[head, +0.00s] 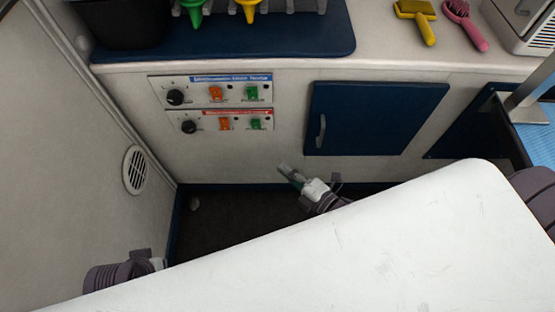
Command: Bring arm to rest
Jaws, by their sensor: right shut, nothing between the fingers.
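My right gripper (286,169) is shut and empty. It hangs in the free space in front of the cabinet, below the control panels and left of the blue door, with its fingers pointing up and left. It seems to touch nothing. Part of my left arm shows at the lower left, near the side wall, but my left gripper is not in view. Much of both arms is hidden.
The white cabinet holds two control panels (217,124) with knobs and switches, and a shut blue door (374,118). A round vent (133,170) is on the left wall. Dark floor (240,222) is clear.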

